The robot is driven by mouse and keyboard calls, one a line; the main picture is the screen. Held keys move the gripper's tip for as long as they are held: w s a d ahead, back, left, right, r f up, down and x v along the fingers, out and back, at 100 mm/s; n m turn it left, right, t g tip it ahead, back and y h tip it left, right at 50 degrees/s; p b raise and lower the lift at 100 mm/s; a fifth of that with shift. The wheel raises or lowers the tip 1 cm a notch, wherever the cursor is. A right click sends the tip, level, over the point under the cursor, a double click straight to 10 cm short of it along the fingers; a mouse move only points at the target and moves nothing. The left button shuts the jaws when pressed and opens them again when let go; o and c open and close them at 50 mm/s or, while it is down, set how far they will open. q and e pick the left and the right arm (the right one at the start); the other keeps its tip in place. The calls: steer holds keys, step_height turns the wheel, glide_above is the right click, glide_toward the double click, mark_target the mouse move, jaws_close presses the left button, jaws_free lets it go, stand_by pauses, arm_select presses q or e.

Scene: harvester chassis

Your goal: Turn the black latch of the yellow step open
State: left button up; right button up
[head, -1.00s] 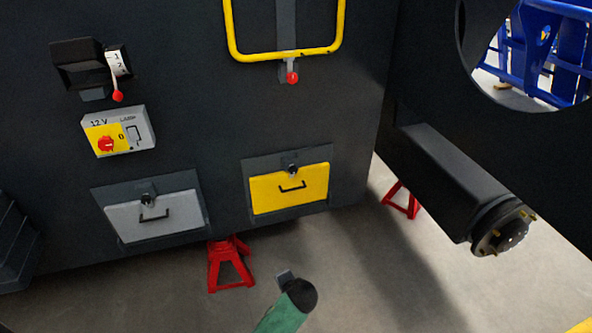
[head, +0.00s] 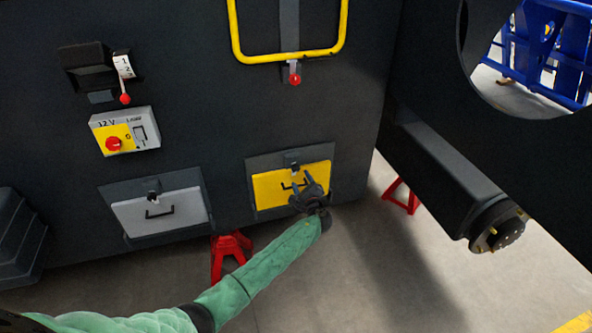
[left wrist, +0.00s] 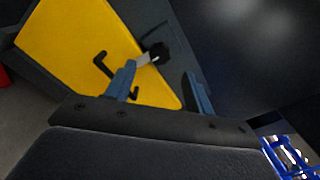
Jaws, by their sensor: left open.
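The yellow step (head: 270,193) is a flat panel set low in the dark chassis wall, with a black handle across its middle. Its black latch (head: 292,160) sits at the top edge. In the left wrist view the yellow step (left wrist: 75,45) is tilted, and the black latch (left wrist: 159,53) shows a pale tab beside it. My left gripper (head: 303,183) is open and empty in front of the step, below the latch. In the left wrist view its fingers (left wrist: 158,82) are apart, with the latch just beyond the gap between them; contact is not visible. My right gripper is not in view.
A grey step (head: 160,222) with its own black latch is to the left. A yellow rail (head: 290,57) and a red-tipped lever (head: 295,78) are above. A red stand (head: 230,252) is below, and a black axle beam (head: 450,170) is at right.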

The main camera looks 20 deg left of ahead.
mark_target(296, 170)
arm_select(q)
steer(key=p+x, duration=0.1)
steer(key=x, duration=0.4)
steer(key=shift+w+a+r+p, duration=0.1)
steer(key=shift+w+a+p, duration=0.15)
steer(key=shift+w+p, duration=0.1)
steer(key=shift+w+a, duration=0.4)
steer(key=shift+w, duration=0.15)
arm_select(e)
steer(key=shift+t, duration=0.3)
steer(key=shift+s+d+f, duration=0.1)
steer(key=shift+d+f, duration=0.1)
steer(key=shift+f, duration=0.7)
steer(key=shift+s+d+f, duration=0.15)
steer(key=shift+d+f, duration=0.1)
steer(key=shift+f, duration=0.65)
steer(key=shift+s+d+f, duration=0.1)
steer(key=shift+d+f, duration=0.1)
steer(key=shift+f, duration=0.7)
arm_select(q)
steer(key=c, duration=1)
